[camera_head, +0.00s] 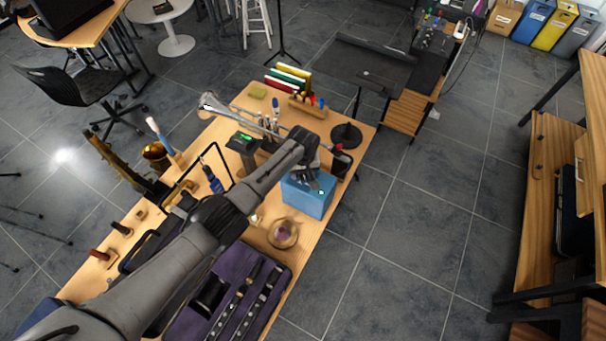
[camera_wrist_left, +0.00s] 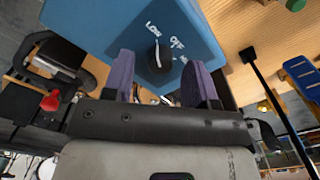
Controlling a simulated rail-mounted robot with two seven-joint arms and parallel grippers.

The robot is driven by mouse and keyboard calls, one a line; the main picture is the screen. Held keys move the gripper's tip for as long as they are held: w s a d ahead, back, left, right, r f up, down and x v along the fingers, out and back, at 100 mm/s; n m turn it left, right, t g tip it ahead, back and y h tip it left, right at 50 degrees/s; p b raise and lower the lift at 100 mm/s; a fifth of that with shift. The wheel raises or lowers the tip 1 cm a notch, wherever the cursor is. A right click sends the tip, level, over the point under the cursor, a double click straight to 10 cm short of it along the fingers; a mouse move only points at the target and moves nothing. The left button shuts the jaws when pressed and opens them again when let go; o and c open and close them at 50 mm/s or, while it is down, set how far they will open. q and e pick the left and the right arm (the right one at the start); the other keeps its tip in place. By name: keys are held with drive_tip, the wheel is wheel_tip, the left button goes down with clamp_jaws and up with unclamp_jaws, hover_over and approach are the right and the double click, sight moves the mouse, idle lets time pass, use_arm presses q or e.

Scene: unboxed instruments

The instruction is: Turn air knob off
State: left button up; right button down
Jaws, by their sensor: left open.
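The blue box (camera_head: 308,197) sits on the wooden table in the head view. Its face, with white LOW and OFF lettering, fills the top of the left wrist view (camera_wrist_left: 130,25). The round black knob (camera_wrist_left: 161,58) on that face carries a white pointer line. The line runs roughly up and down in the picture; which label it marks is not clear. My left gripper (camera_head: 311,177) is over the box in the head view. In the left wrist view its two purple fingers (camera_wrist_left: 160,72) are apart, one on each side of the knob. Contact cannot be told. My right gripper is out of view.
A silver trumpet (camera_head: 250,119) lies behind my left arm. A round brass-coloured object (camera_head: 283,233) stands in front of the box, and a purple-lined case (camera_head: 235,290) lies nearer. A black cup (camera_head: 341,162) is close behind the box. Open floor lies to the right.

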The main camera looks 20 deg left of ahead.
use_arm(q)
drive_tip(key=shift+f, duration=0.5)
drive_tip(key=c, duration=0.9)
